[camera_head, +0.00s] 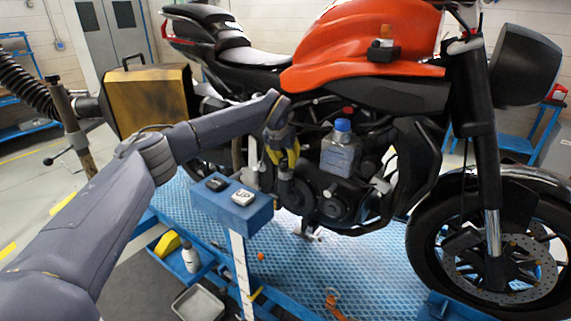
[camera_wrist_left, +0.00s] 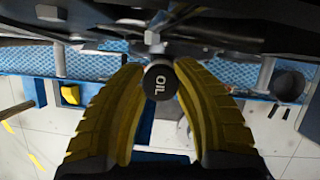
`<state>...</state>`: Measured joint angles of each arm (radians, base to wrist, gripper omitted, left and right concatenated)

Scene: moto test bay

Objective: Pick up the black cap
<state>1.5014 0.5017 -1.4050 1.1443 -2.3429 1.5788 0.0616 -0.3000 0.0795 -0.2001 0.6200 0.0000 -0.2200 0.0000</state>
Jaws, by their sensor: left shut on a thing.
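The black cap (camera_wrist_left: 157,83), round and marked OIL, sits between the yellow fingertips of my left gripper (camera_wrist_left: 160,72) in the left wrist view. The gripper is shut on it. In the head view my left gripper (camera_head: 284,157) points down beside the motorcycle's engine (camera_head: 333,200). The cap cannot be made out there, and I cannot tell whether it is still seated in the engine. My right gripper is not in view.
A clear bottle with a blue cap (camera_head: 340,150) stands against the engine, right of the gripper. A blue stand (camera_head: 232,207) with two small items is in front. An orange motorcycle tank (camera_head: 360,45) is above. A blue tray (camera_head: 185,262) lies low left.

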